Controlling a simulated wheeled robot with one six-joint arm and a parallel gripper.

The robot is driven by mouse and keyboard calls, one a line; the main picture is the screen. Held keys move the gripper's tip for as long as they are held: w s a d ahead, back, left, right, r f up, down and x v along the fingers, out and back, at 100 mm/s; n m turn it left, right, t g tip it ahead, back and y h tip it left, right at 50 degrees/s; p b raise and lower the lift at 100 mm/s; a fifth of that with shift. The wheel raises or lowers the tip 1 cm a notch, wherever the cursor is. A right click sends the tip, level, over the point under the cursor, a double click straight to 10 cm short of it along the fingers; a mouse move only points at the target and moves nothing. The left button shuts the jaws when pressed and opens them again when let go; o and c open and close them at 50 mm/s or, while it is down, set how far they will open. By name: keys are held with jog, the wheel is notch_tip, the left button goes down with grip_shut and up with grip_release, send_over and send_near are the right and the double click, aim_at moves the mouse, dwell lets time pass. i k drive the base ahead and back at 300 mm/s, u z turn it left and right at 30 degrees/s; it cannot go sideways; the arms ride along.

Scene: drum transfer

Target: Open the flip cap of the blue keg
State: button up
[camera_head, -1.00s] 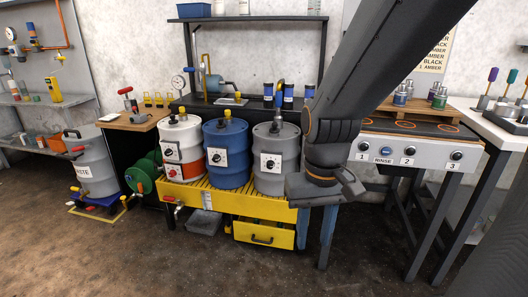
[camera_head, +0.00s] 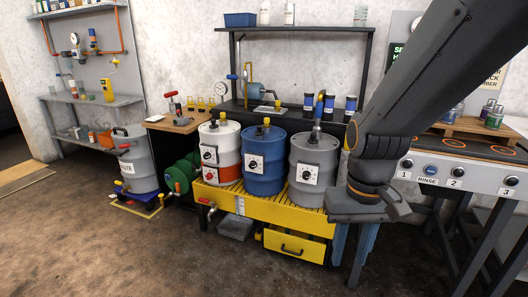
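The blue keg (camera_head: 264,163) stands upright between two other kegs on a yellow slatted stand (camera_head: 233,196). A white panel with a black dial is on its front. A small yellow cap (camera_head: 266,124) shows on its top; at this size I cannot tell whether it is open. My gripper (camera_head: 375,205) hangs at the right, beside the grey keg and apart from the blue keg. Its fingers are not clear, so I cannot tell whether it is open or shut.
A yellow drawer (camera_head: 293,246) is below. A numbered station (camera_head: 464,172) is at right. The front floor is clear.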

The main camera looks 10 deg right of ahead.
aim_at(259, 132)
jog(key=k, duration=0.65)
jog(key=z, duration=0.5)
jog(key=i, duration=1.1)
jog(key=u, duration=0.7)
jog(key=i, duration=0.5)
jog(key=u, duration=0.55)
